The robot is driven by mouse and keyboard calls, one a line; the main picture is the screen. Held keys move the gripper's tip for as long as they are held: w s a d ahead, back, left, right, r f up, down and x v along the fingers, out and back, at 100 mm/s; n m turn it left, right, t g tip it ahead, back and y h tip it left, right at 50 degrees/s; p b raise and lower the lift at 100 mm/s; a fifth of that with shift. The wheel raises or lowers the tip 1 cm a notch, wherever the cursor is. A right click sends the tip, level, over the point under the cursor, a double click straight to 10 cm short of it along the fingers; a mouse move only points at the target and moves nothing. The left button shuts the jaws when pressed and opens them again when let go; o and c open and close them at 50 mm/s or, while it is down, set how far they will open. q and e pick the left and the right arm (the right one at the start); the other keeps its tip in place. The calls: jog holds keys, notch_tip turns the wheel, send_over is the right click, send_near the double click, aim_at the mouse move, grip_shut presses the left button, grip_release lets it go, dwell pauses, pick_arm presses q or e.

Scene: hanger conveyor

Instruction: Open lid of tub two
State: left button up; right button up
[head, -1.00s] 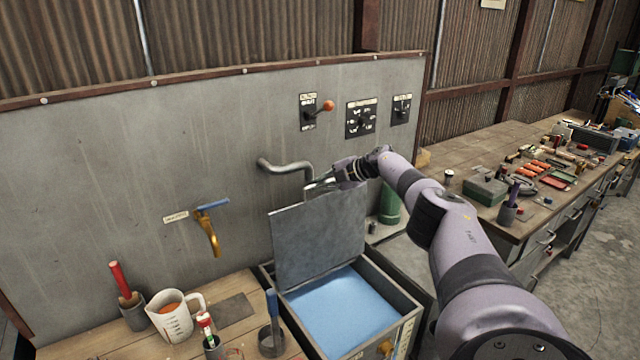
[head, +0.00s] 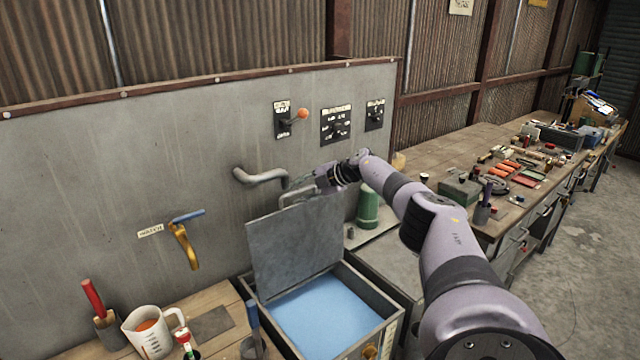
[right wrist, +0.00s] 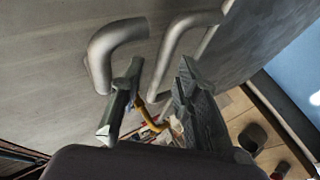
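The grey metal lid (head: 300,240) of a tub stands raised, nearly upright, at the tub's back edge. The square tub (head: 376,345) below it is uncovered and shows blue contents. My right gripper (head: 306,190) is at the lid's top edge, near the bent grey pipe on the wall. In the right wrist view its two fingers (right wrist: 155,105) are apart, with a grey metal bar (right wrist: 178,55) running between them; I cannot tell whether they touch it. The lid (right wrist: 255,35) is to their right there. My left gripper is not in view.
The wall panel behind carries a bent grey pipe (head: 262,177), a blue-handled brass tap (head: 185,240) and switches (head: 336,125). A measuring jug (head: 152,330) and tools in holders stand left of the tub. A green cylinder (head: 368,207) stands behind it, and a cluttered bench (head: 470,150) lies right.

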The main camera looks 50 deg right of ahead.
jog(key=v, duration=1)
jog(key=shift+s+a, duration=0.1)
jog(key=shift+a, duration=0.05)
